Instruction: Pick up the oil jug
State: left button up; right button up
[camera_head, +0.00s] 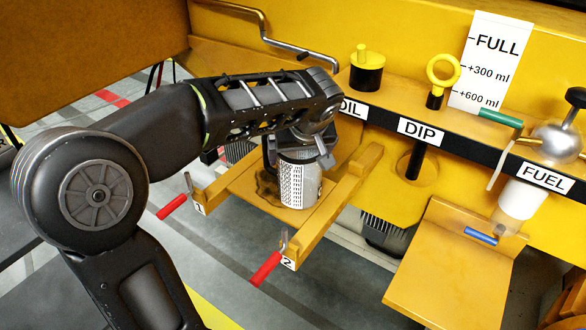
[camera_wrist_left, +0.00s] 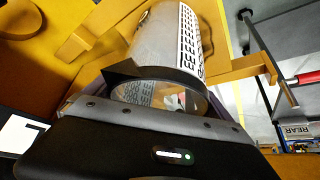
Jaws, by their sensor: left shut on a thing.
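The oil jug (camera_head: 299,184) is a metallic grey cylinder with a printed white label. It stands on the yellow shelf (camera_head: 322,199) between two side rails, over a dark oily stain. My left gripper (camera_head: 297,152) reaches over it from the left and is shut on it near its top. In the left wrist view the jug (camera_wrist_left: 176,40) lies between the fingers, with a dark band around its near end. Part of the jug's top is hidden by my gripper in the head view. My right gripper is not in view.
Red-handled pins (camera_head: 266,268) stick out at the rails' front ends. Behind are the OIL cap (camera_head: 367,68), the yellow DIP ring (camera_head: 443,72) and a FULL level card (camera_head: 487,60). A second yellow shelf (camera_head: 450,265) with a blue-handled piece stands at the right.

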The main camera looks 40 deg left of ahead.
pick_arm(q)
jog(key=shift+c, duration=1.4)
notch_tip(320, 180, up, 10)
jog(key=b, duration=0.1)
